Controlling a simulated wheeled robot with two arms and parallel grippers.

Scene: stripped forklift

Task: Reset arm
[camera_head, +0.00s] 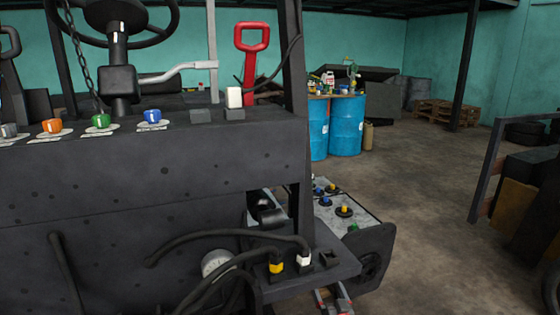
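I see no arm of mine that I can make out, and neither gripper shows clearly. A red and grey piece (335,301) at the bottom edge is cut off, and I cannot tell what it is. The dark forklift body (150,180) fills the left side. On its top stand an orange knob (52,127), a green knob (101,121) and a blue knob (153,117). A red handle (251,58) stands upright behind the ledge. Below, cables with a yellow plug (276,263) and a white plug (304,261) end on a dark shelf.
A panel with several knobs (350,213) juts out behind the forklift's right corner. Blue drums (346,126) stand farther back, bearing bottles and cans. Pallets (440,113) lie by the back wall. A dark metal rail (488,165) is at the right. The floor between is clear.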

